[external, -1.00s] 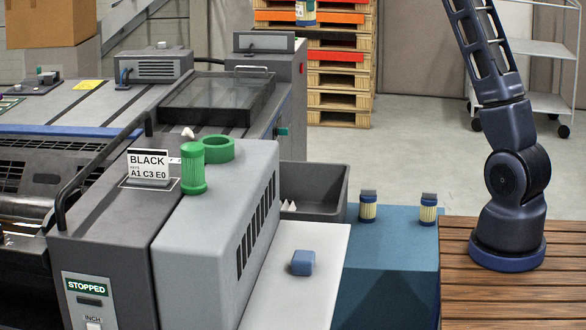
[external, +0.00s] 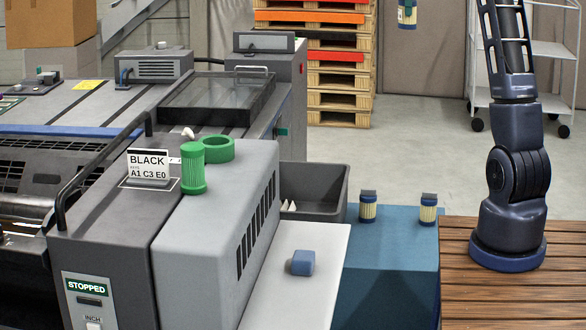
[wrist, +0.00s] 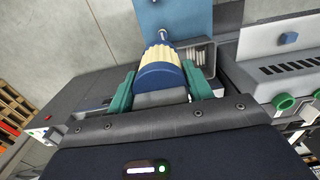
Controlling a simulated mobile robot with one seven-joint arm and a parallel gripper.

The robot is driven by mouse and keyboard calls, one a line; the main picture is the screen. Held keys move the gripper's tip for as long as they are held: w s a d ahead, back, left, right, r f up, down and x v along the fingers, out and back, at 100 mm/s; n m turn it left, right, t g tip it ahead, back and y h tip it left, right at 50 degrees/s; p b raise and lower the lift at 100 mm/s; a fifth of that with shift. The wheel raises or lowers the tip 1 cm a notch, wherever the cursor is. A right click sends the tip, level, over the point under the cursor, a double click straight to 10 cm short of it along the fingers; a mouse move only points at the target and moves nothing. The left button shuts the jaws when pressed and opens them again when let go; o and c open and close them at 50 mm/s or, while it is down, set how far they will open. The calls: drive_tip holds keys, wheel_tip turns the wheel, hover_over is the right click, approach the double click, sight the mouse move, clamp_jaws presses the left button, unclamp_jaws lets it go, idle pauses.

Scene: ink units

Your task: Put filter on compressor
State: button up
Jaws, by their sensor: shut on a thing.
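My gripper (wrist: 158,90) is shut on a filter (wrist: 160,58) with a cream pleated body and a blue end cap, held between its two teal fingers. The same filter hangs high in the air at the top of the external view (external: 407,13); the gripper is out of that picture. The grey vented housing (external: 218,225), which seems to be the compressor, has an open green ring (external: 219,150) on top. A green cartridge (external: 193,170) stands beside the ring.
A blue block (external: 302,263) lies on the white surface (external: 290,305) beside the housing. A dark grey bin (external: 325,190) with white pieces stands behind it. Pallets (external: 338,100) and a trolley (external: 545,50) stand at the back. Air around the held filter looks clear.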

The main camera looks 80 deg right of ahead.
drive_tip(key=f, duration=6.4)
drive_tip(key=shift+w, duration=0.2)
drive_tip(key=o, duration=0.6)
drive_tip(key=shift+f, duration=0.1)
drive_tip(key=o, duration=0.4)
